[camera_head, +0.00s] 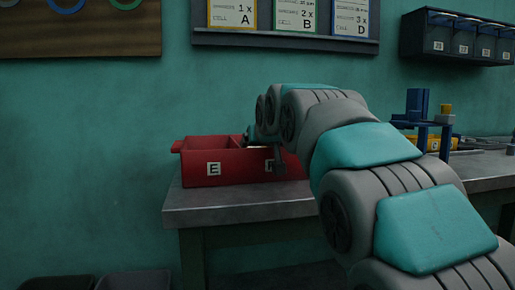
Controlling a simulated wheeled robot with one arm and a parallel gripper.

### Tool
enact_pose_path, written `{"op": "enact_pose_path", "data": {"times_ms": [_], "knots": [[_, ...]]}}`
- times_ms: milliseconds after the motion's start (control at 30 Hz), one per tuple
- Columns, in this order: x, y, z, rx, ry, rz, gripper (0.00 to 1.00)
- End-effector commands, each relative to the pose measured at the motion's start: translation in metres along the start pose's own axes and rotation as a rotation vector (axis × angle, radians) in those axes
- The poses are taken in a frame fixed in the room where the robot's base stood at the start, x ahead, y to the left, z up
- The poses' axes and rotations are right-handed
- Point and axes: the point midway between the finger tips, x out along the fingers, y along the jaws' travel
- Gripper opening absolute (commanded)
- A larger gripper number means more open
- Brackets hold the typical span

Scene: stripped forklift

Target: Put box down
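A red box (235,179) with an open top and white letter labels is at the left end of the grey workbench (240,206). One label reads E; another at the right is partly covered. The box looks level, and its base appears at the bench top; I cannot tell whether it touches. My gripper (276,160) is at the right part of the box, with a dark finger in front of its front wall. My arm hides most of the gripper and the box's right end, so its grip is unclear.
A blue and yellow fixture (418,106) stands on the bench to the right, behind my arm. Dark bins (462,44) hang on the wall at upper right. A board with lettered cards (297,17) hangs above the box. Dark containers (134,281) sit low at left.

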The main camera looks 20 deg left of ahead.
Motion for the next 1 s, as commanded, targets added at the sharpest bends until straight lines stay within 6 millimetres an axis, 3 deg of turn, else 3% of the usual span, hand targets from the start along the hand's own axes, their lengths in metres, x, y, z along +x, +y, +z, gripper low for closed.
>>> {"op": "enact_pose_path", "data": {"times_ms": [200,233,333,767,1000], "knots": [[0.003,0.0,0.007,0.0,-0.002,0.0,0.14],[0.004,0.0,0.008,0.0,-0.003,0.0,0.83],[0.004,0.0,0.009,0.0,-0.007,0.0,0.94],[0.005,0.0,0.006,0.0,-0.017,0.0,0.95],[-0.025,0.0,0.001,0.0,-0.007,0.0,0.95]]}}
